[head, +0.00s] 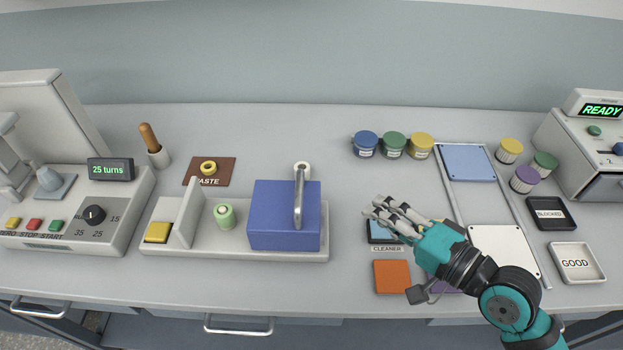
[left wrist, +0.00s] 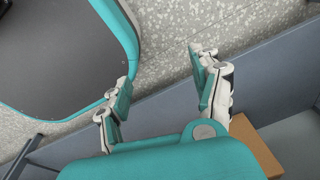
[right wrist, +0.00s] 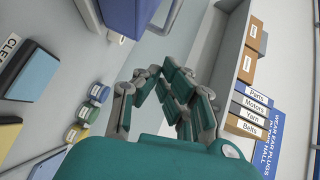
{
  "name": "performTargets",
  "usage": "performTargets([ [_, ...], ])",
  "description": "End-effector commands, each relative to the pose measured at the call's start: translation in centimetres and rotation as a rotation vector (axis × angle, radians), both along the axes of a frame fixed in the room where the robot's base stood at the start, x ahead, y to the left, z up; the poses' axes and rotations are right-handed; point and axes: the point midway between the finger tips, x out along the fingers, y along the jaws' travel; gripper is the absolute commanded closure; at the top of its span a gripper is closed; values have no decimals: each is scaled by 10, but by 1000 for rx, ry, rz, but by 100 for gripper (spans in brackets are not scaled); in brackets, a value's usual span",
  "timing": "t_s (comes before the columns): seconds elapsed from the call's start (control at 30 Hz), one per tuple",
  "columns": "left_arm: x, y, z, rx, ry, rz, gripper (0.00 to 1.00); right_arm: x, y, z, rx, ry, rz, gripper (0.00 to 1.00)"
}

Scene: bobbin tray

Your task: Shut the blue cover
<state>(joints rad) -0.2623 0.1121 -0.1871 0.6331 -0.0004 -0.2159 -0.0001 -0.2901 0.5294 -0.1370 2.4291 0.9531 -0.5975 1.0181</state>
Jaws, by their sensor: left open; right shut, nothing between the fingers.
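The blue cover (head: 285,232) is a box-like block at the right end of a pale base (head: 190,248). A metal handle (head: 299,205) runs along it. A pale green bobbin (head: 225,215) stands uncovered on the base, left of the cover. A corner of the blue cover also shows at the top of the right wrist view (right wrist: 118,14). My right gripper (head: 380,210) is shut and empty, to the right of the cover and apart from it, above the cleaner pad. My left gripper (left wrist: 160,68) is open and empty; the head view does not show it.
A upright pale plate (head: 187,215) and yellow button (head: 158,232) are on the base's left part. A waste mat (head: 222,163) lies behind. Several lidded jars (head: 393,144) stand behind my right gripper. An orange pad (head: 392,277) lies in front. The floor (left wrist: 160,30) shows around my left gripper.

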Motion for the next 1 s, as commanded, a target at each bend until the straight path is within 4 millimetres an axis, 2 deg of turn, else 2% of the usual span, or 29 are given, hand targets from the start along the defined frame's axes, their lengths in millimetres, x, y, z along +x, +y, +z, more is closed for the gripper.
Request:
performTargets([
  [0.1,-32,-27,7,-31,45,-1,36,17,16,2,4,-2,-1,100],
  [0.2,-58,-45,11,-51,83,-5,36,33,32,-2,2,-2,0,100],
  [0.3,-70,-48,16,-55,100,-5,36,48,48,-5,1,-1,1,100],
  [0.4,-64,-38,20,-43,92,-6,36,62,61,-9,-1,-2,1,100],
  [0.53,-41,-20,28,-22,60,-5,36,60,82,-13,1,1,2,100],
  [0.67,-23,-16,33,-18,30,-1,36,60,93,-18,-3,0,2,100],
  [0.77,-23,-17,33,-20,30,-1,36,60,97,-19,-4,-1,1,100],
  [1.0,-40,-30,31,-34,55,0,36,59,99,-20,-4,-1,1,100],
])
